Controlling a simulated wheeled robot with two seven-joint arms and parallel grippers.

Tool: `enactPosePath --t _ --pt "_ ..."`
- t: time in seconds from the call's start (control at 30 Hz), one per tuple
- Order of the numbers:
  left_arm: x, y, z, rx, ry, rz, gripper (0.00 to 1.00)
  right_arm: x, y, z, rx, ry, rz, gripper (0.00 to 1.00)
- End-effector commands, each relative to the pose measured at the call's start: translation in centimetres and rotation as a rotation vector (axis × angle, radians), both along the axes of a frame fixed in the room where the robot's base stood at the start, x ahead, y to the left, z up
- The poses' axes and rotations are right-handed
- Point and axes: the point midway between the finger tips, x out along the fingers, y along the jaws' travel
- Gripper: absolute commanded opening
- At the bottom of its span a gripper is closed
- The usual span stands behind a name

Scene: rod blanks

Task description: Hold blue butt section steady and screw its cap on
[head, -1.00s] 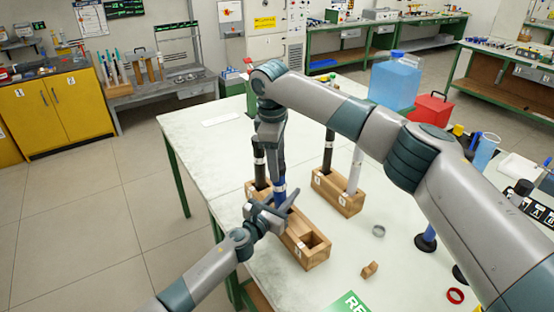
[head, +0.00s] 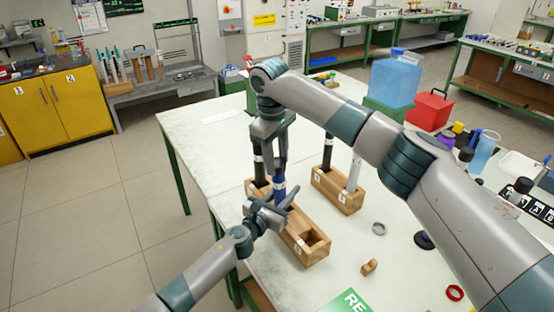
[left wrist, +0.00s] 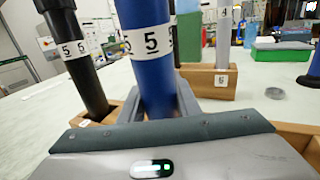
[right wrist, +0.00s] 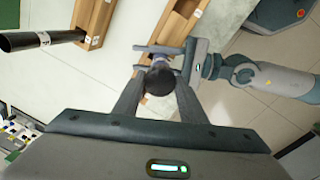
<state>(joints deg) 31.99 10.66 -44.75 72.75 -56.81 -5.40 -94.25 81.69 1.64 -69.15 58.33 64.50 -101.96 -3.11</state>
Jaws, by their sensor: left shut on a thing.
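The blue butt section (head: 279,187), labelled 5, stands upright in the near wooden holder (head: 318,258). It also shows in the left wrist view (left wrist: 153,75), between the fingers of my left gripper (left wrist: 160,105). My left gripper (head: 268,212) is shut on it low down, just above the holder. My right gripper (head: 277,160) points down from above. In the right wrist view a dark round cap (right wrist: 160,82) sits between the spread fingers of my right gripper (right wrist: 160,76), at the top of the section. How far the cap is screwed on is hidden.
A black section (head: 258,160) stands beside the blue one in the same holder. A second holder (head: 338,192) with a black and a pale section is behind. A grey ring (head: 379,228), a small wooden piece (head: 369,267) and a red ring (head: 454,292) lie on the table.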

Motion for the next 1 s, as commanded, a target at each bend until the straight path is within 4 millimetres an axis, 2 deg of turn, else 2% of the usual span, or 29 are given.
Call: enactPosePath --t 0.03,0.07,0.43,0.8,1.0 --pt "0.0 0.0 0.0 0.001 -0.001 0.000 0.00 0.1 -0.1 0.1 0.000 -0.001 -0.001 0.50" --pt "0.0 0.0 0.0 0.001 -0.001 0.000 0.00 0.1 -0.1 0.1 -0.001 -0.001 0.000 0.55" --pt "0.0 0.0 0.0 0.001 0.001 0.000 0.00 0.0 0.0 0.3 0.000 0.000 0.003 0.55" --pt "0.0 0.0 0.0 0.001 0.001 0.001 0.00 -0.4 0.3 3.9 0.001 0.000 0.004 0.55" --pt "0.0 0.0 0.0 0.001 0.001 0.000 0.00 -0.5 0.3 4.5 -0.001 0.002 0.004 0.55"
